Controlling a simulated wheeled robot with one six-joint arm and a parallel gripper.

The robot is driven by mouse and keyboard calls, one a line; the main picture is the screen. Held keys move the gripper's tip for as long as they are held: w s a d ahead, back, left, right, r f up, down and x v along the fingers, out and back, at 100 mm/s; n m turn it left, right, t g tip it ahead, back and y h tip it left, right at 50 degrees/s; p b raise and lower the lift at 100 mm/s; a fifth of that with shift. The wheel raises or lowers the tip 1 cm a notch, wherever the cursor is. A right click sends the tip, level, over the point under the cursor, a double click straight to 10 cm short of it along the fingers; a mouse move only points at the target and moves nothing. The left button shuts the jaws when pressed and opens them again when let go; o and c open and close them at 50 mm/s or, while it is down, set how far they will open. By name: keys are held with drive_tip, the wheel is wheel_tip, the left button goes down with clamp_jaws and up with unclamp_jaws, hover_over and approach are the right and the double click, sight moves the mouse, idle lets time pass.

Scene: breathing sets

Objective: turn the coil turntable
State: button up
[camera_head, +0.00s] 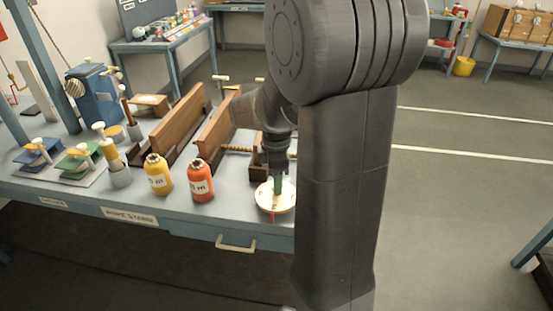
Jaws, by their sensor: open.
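The coil turntable (268,203) is a round, cream-coloured disc near the front right edge of the blue-grey workbench. A green upright piece (278,184) stands on it, and a small red mark (273,216) shows at its front. My gripper (277,174) points down over the turntable, at the top of the green piece. The jaws are open. At this size I cannot tell whether the fingers touch the green piece. My arm hides the bench to the right of the turntable.
An orange bottle (201,181) and a yellow bottle (158,175) stand left of the turntable. Wooden boards (180,127) stand behind them. Small blue and green devices (76,160) sit at the far left. A drawer handle (236,244) juts from the bench front. Open floor (450,215) lies right.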

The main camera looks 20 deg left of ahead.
wheel_tip(320, 180, up, 13)
idle(0.3)
drive_tip(key=shift+f, duration=0.15)
wheel_tip(320, 180, down, 14)
drive_tip(key=shift+r, duration=0.15)
idle(0.6)
